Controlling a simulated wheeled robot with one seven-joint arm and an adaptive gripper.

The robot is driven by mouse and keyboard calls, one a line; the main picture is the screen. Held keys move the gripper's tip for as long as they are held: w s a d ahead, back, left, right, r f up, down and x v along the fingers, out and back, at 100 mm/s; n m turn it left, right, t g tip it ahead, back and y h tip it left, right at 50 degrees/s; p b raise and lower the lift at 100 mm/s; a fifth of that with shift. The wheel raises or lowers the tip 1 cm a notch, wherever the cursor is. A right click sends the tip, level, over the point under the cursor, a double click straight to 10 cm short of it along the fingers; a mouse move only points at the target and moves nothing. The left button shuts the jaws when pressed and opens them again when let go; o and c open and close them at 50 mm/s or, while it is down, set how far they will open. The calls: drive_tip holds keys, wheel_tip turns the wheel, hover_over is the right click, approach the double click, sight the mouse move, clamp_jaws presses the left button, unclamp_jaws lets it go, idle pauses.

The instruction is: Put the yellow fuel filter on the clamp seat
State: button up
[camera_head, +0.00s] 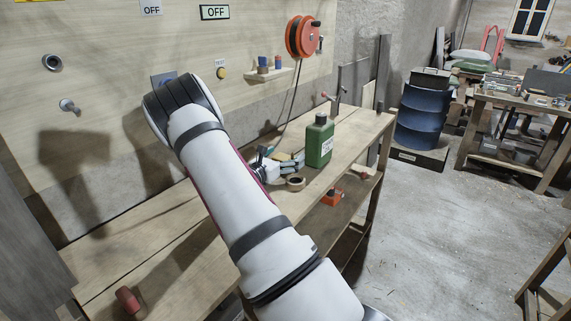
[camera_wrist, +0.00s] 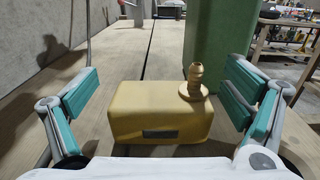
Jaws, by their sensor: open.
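The yellow fuel filter (camera_wrist: 150,107) is a block with rounded edges, a dark label on its near face and a tan ribbed spout at its right end. It rests on the bench, between the spread teal-padded fingers of my gripper (camera_wrist: 160,108). Gaps show on both sides, and the gripper is open. In the head view my gripper (camera_head: 280,163) shows just right of my arm, with a small yellow patch of the filter by the fingers. My arm hides part of the bench. I cannot pick out the clamp seat with certainty in either view.
A green canister (camera_head: 320,142) stands close behind the filter, to the right in the wrist view (camera_wrist: 218,40). A red cylinder (camera_head: 128,300) lies at the near left. The wooden bench (camera_head: 350,125) runs along the wall.

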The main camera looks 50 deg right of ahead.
clamp_jaws()
drive_tip(key=shift+r, duration=0.1)
idle(0.4)
